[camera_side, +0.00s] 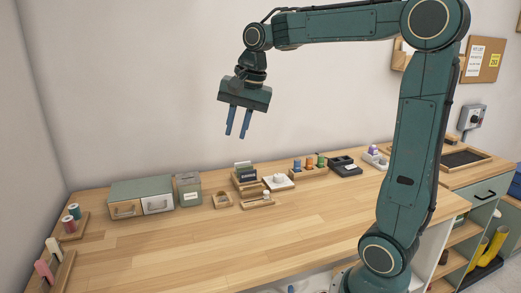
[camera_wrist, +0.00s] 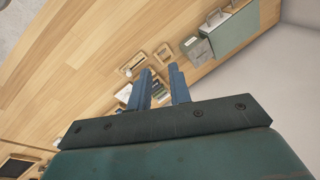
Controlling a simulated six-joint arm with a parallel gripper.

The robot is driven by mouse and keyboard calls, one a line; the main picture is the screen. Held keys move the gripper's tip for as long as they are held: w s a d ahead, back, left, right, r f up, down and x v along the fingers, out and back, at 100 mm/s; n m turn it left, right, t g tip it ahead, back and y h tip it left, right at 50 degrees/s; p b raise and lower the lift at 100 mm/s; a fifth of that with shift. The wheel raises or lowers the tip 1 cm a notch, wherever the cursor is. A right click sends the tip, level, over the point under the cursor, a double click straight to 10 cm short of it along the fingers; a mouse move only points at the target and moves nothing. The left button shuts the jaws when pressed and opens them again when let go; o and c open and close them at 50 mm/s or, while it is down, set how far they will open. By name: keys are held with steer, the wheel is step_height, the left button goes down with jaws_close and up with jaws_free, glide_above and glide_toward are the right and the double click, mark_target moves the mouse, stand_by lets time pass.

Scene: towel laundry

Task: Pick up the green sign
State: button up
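My gripper (camera_side: 236,136) is high above the back of the wooden table, pointing down, with its two blue fingers apart and nothing between them. The wrist view also shows the fingers (camera_wrist: 160,70) apart. No clear green sign stands out. A dark green upright piece (camera_side: 247,174) sits in a small wooden holder at the back middle, below and slightly right of my gripper. It is too small to tell whether it is the sign. In the wrist view that spot is partly hidden behind the fingers.
A green drawer box (camera_side: 142,190) and a grey-green bin (camera_side: 189,190) stand at the back left. A white tray (camera_side: 288,183), colored spools (camera_side: 309,162) and a dark tray (camera_side: 345,168) are to the right. Spool racks are at the left edge. The table's front and middle are clear.

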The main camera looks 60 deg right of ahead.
steer(key=w+d+f+m, duration=0.3)
steer(key=d+m, duration=0.1)
steer(key=d, duration=0.3)
steer(key=w+d+f+m+g, duration=0.1)
steer(key=w+d+f+m, duration=0.1)
steer(key=d+m, duration=0.3)
steer(key=w+d+f+m+g, duration=0.1)
steer(key=w+d+f+m, duration=0.2)
steer(key=d, duration=0.8)
steer(key=shift+w+f+m+y, duration=0.35)
steer(key=shift+f+m+y, duration=0.05)
steer(key=shift+f+m, duration=0.4)
glide_above(245, 166)
steer(key=f, duration=0.5)
steer(key=s+f, duration=0.1)
steer(key=f, duration=0.1)
steer(key=shift+f, duration=0.35)
steer(key=shift+w+f, duration=0.1)
steer(key=shift+f, duration=0.3)
steer(key=shift+f, duration=0.15)
steer(key=shift+w+a+f, duration=0.1)
steer(key=shift+w+f, duration=0.1)
steer(key=shift+f, duration=1.05)
steer(key=shift+w+a+f, duration=0.1)
steer(key=shift+w+f, duration=0.05)
steer(key=shift+f, duration=1.05)
steer(key=shift+c, duration=0.2)
